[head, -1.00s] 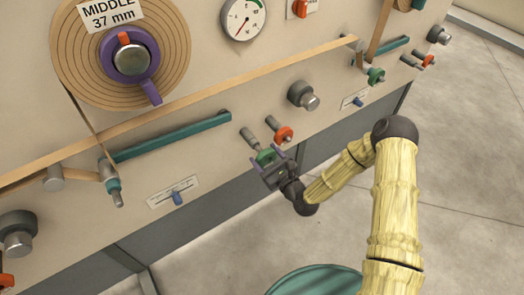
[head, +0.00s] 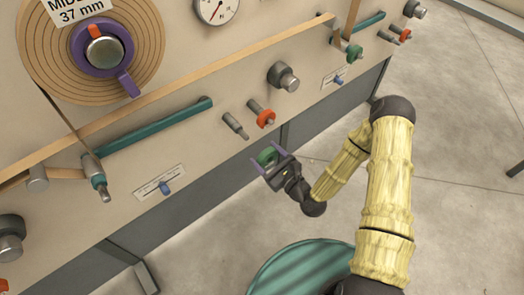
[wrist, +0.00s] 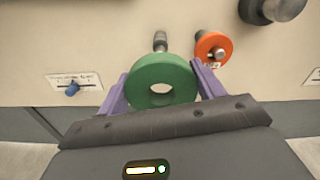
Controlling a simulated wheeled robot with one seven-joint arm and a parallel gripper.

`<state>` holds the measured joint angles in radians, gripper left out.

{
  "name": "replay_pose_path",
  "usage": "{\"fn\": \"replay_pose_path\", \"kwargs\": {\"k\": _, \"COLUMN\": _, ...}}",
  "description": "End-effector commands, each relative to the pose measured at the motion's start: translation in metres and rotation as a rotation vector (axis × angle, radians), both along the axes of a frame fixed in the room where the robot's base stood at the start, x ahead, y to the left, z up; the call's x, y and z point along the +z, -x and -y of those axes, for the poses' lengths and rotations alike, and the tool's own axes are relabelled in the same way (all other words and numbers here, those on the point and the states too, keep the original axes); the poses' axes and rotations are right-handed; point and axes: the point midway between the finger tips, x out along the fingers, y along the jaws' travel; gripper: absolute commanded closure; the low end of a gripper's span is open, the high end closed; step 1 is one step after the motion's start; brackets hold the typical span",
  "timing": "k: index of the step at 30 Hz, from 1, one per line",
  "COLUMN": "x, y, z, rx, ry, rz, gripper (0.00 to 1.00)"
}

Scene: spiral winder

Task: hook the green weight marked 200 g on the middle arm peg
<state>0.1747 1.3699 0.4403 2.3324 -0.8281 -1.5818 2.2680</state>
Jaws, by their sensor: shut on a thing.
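The green ring weight (head: 267,156) is between the purple fingers of my gripper (head: 269,165), which is shut on it. It is held in the air, in front of and below a bare grey peg (head: 235,125), apart from the panel. In the wrist view the green weight (wrist: 150,68) faces me with its hole visible, between both fingers (wrist: 161,88); no 200 g marking can be read. The middle arm (head: 150,130) is a teal bar under the MIDDLE 37 mm roll. Its peg with a teal collar (head: 99,182), at the bar's lower left end, carries no weight.
An orange weight (head: 265,118) hangs on the peg beside the bare one. A grey knob (head: 283,76) sticks out to their right. Another green ring (head: 354,53) is on the right arm's peg. A teal round top (head: 300,270) stands below my arm. A tan web crosses the panel.

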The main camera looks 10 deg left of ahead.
Motion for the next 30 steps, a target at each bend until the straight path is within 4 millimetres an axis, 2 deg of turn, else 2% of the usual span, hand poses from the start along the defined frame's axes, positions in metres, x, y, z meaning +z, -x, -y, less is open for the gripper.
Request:
{"fn": "replay_pose_path", "kwargs": {"k": 9, "x": 0.004, "y": 0.016, "z": 0.018, "rx": 0.000, "ry": -0.001, "rz": -0.001, "gripper": 0.89}}
{"fn": "replay_pose_path", "kwargs": {"k": 22, "x": 0.004, "y": 0.017, "z": 0.021, "rx": -0.002, "ry": 0.000, "rz": 0.000, "gripper": 0.89}}
{"fn": "replay_pose_path", "kwargs": {"k": 26, "x": 0.001, "y": 0.007, "z": 0.029, "rx": -0.044, "ry": -0.003, "rz": 0.002, "gripper": 0.89}}
{"fn": "replay_pose_path", "kwargs": {"k": 30, "x": -0.010, "y": -0.024, "z": 0.058, "rx": -0.186, "ry": -0.004, "rz": 0.007, "gripper": 0.89}}
